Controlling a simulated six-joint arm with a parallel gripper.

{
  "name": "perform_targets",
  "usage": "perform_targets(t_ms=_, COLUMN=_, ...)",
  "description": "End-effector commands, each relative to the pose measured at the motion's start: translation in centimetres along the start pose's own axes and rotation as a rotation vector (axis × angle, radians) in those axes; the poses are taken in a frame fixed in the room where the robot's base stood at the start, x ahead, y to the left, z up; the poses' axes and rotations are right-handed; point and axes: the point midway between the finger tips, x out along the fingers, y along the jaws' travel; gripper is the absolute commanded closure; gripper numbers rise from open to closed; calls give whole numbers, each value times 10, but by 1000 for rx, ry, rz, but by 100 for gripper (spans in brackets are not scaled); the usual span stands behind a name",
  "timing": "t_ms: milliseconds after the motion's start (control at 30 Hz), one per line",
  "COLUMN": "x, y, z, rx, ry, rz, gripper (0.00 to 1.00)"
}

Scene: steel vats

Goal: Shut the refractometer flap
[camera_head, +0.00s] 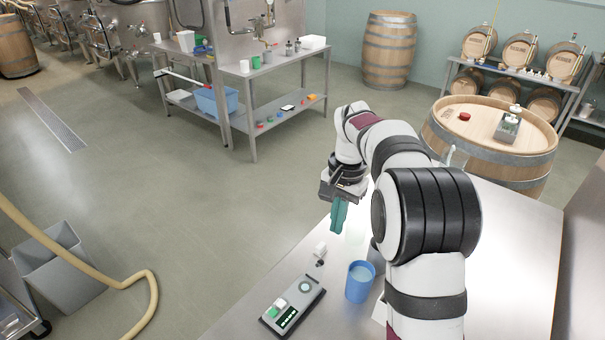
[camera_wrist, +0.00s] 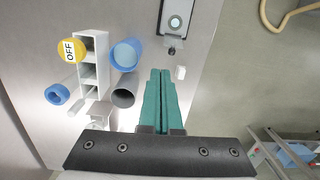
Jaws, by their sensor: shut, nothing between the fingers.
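The refractometer (camera_head: 292,304) is a dark, flat box with a pale top on the near part of the steel bench. A round grey well (camera_head: 305,287) and a green display show on it. Its well end also shows at the top of the wrist view (camera_wrist: 177,22). A small dark piece (camera_head: 320,262) and a small white block (camera_head: 320,248) are just past that end; I cannot tell which part is the flap. My gripper (camera_head: 338,228), with teal fingers, is shut and empty above the bench, beyond the refractometer. The fingers also show in the wrist view (camera_wrist: 160,78).
A blue cup (camera_head: 360,282) stands right of the refractometer. The wrist view shows a white rack (camera_wrist: 92,65), a yellow OFF disc (camera_wrist: 72,50), a grey tube (camera_wrist: 124,97) and a blue-ended tube (camera_wrist: 57,94). The bench's left edge is close to the refractometer.

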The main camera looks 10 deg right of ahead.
Motion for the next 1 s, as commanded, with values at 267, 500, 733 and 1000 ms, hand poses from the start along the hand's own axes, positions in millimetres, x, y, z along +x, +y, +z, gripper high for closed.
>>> perform_targets(t_ms=267, x=63, y=-22, z=-64, rx=66, ry=16, rz=23, gripper=100)
perform_targets(t_ms=500, x=105, y=-21, z=-64, rx=66, ry=14, rz=23, gripper=100)
perform_targets(t_ms=733, x=155, y=-20, z=-64, rx=65, ry=13, rz=23, gripper=100)
perform_targets(t_ms=1000, x=148, y=-23, z=-33, rx=65, ry=18, rz=20, gripper=100)
